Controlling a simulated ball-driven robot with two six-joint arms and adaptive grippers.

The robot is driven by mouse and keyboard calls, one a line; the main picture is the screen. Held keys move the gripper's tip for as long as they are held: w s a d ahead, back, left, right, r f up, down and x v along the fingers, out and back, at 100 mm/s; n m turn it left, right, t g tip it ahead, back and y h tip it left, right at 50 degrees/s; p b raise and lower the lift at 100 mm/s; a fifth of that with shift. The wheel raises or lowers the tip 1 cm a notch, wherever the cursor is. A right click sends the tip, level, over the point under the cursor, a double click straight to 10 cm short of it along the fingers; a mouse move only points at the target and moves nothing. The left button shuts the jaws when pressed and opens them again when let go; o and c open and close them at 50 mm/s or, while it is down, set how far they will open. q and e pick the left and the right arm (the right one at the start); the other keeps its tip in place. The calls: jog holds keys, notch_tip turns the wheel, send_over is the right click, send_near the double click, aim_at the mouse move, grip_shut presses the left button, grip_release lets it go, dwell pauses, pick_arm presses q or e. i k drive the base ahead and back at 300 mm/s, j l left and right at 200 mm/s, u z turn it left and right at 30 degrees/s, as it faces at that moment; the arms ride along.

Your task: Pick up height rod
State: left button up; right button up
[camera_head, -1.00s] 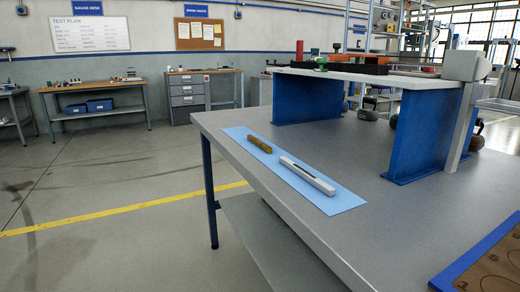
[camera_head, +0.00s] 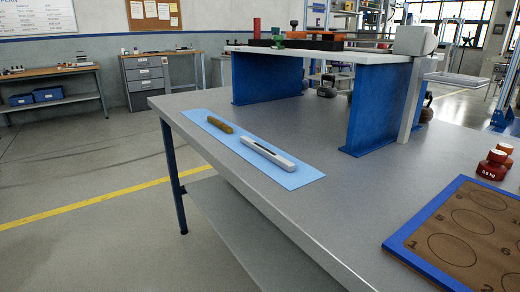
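A light blue mat (camera_head: 303,178) lies along the left edge of the grey workbench (camera_head: 250,215). On it lie a short brass-coloured bar (camera_head: 220,124) and, nearer, a longer silver-white bar with a dark slot (camera_head: 267,153). Both lie flat and apart from each other. I cannot tell for certain which of them is the height rod. Neither of my grippers is in view.
A raised white shelf on blue supports (camera_head: 378,105) stands at the back of the bench. A blue-edged brown board with numbered circles (camera_head: 462,228) lies at the right front, with red weights (camera_head: 491,168) beyond it. The bench middle is clear.

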aim_at(264, 152)
jog(key=i+j+z, duration=0.15)
jog(key=j, duration=0.2)
jog(key=i+j+z, duration=0.15)
jog(key=j, duration=0.2)
jog(key=i+j+z, duration=0.15)
jog(key=j, duration=0.25)
jog(key=i+j+z, duration=0.15)
jog(key=j, duration=0.2)
